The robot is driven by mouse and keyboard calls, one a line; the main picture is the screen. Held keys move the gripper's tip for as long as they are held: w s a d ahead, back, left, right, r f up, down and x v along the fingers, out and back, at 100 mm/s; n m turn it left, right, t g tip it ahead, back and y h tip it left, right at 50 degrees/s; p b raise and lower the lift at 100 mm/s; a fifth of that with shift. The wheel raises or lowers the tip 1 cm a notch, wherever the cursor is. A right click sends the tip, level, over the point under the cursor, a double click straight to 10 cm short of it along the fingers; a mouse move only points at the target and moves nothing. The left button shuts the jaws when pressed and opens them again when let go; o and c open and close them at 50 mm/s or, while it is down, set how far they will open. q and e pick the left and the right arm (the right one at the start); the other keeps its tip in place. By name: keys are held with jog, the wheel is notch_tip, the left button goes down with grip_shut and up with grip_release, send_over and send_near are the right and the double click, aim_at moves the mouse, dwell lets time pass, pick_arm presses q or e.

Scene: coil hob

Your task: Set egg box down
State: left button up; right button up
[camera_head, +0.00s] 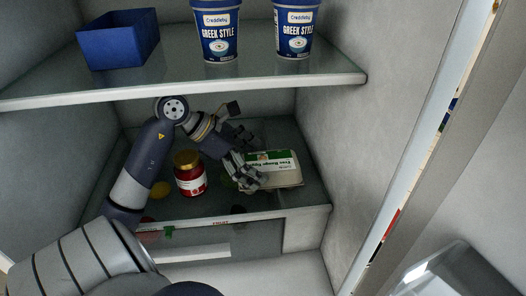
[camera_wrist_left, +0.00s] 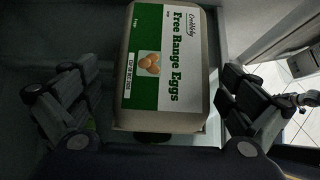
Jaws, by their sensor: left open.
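The egg box (camera_head: 285,169) lies on the lower fridge shelf (camera_head: 305,200), label up, in the head view. It fills the middle of the left wrist view (camera_wrist_left: 170,70), with a green and white "Free Range Eggs" label. My left gripper (camera_head: 247,160) is open, with its fingers at the box's left end in the head view. In the left wrist view its fingers stand apart on either side of the box, with gaps between them and its sides. Part of the box is hidden behind the gripper in the head view. My right gripper is not in view.
A red jar with a gold lid (camera_head: 189,174) stands on the lower shelf left of the box. The upper glass shelf (camera_head: 180,84) hangs above, holding a blue bin (camera_head: 118,40) and two yogurt tubs (camera_head: 217,32). The fridge wall (camera_head: 345,130) is at the right.

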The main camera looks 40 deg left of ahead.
pick_arm(q)
jog(key=v, duration=0.5)
jog(key=shift+b, duration=0.3)
jog(key=shift+d+f, duration=0.1)
jog(key=shift+f, duration=0.05)
